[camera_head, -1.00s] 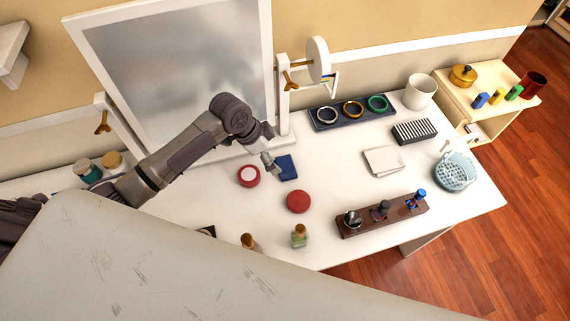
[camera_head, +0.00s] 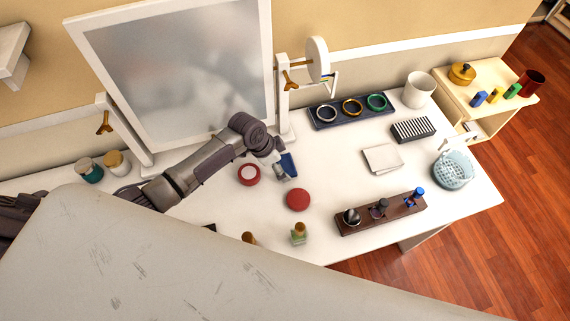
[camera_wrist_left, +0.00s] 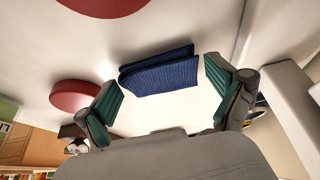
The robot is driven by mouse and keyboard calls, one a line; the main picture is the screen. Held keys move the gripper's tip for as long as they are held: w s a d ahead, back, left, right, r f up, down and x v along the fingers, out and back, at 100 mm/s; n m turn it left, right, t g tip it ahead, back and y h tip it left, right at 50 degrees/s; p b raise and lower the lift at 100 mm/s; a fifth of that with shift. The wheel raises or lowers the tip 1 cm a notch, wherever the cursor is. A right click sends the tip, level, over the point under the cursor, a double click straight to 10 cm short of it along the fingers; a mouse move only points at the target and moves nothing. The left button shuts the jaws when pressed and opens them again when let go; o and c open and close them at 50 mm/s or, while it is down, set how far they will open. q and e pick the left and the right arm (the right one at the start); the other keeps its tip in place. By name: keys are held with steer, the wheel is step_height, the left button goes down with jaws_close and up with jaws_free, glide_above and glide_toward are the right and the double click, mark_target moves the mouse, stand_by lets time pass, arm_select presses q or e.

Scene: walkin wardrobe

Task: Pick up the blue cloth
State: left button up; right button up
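The blue cloth (camera_head: 289,165) is a small dark blue folded square on the white vanity table. In the left wrist view the blue cloth (camera_wrist_left: 160,74) lies between and just beyond the two green-padded fingers. My left gripper (camera_head: 280,172) is right at the cloth in the head view and partly covers it. In the left wrist view my left gripper (camera_wrist_left: 162,92) is open, with a finger on each side of the cloth and white table showing between. My right gripper is not in view.
A red-rimmed round tin (camera_head: 248,174) and a red disc (camera_head: 298,199) lie close to the cloth. The mirror (camera_head: 185,70) stands behind. A ring tray (camera_head: 350,110), white folded cloth (camera_head: 382,159) and dark wooden stand (camera_head: 381,214) are to the right. Small bottles (camera_head: 299,234) stand in front.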

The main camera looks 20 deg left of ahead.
mark_target(290, 163)
arm_select(q)
steer(key=c, duration=0.6)
steer(key=shift+o, duration=0.2)
steer(key=shift+r, duration=0.15)
steer(key=shift+r, duration=0.25)
steer(key=r, duration=0.2)
steer(key=r+b, duration=0.1)
steer(key=shift+d+r, duration=0.35)
steer(key=shift+d, duration=0.05)
steer(key=s+d+r+b, duration=0.1)
steer(key=s+d+r, duration=0.1)
steer(key=d+r, duration=0.4)
steer(key=d, duration=0.4)
steer(key=shift+s+d+r, duration=0.3)
steer(key=shift+s+d, duration=0.05)
steer(key=shift+s, duration=0.05)
